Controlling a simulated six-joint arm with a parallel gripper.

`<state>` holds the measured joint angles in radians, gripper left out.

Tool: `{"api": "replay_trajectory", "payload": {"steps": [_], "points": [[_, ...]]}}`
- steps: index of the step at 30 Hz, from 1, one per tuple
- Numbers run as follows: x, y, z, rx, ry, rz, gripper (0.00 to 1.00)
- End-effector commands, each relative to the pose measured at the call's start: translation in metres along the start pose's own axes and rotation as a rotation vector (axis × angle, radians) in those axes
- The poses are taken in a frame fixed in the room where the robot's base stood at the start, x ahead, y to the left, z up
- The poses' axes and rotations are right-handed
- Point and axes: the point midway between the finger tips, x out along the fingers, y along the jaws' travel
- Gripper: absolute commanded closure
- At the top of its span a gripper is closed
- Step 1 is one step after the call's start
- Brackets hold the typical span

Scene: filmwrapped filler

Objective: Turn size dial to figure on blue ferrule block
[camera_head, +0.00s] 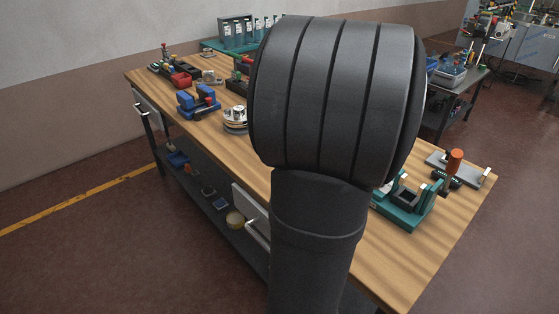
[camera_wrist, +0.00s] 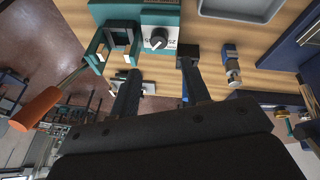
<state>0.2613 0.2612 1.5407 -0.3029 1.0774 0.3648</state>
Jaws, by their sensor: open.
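The size dial (camera_wrist: 157,39) is a dark round knob on a white plate with printed figures, on a teal press, in the wrist view. "25" seems to show at its right; the setting is not clear. The teal press (camera_head: 405,205) also shows in the head view, where my arm may hide its dial. My gripper (camera_wrist: 160,66) is open and empty, its fingers apart just below the dial in the picture. A small blue and silver piece (camera_wrist: 232,66) lies right of the fingers; it may be the ferrule block, and I can read no figure on it.
The press's orange-handled lever (camera_wrist: 38,108) sticks out at the left of the wrist view. A grey tray (camera_wrist: 243,8) lies beyond the dial.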

Motion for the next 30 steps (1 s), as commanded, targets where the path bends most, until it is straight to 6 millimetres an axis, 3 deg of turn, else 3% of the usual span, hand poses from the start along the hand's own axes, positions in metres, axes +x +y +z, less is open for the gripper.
{"api": "replay_trajectory", "payload": {"steps": [15,30], "points": [[0.049,-0.076,0.024,-0.847,-0.115,0.319,0.57],[0.067,-0.162,0.041,-1.618,-0.228,0.687,0.57]]}}
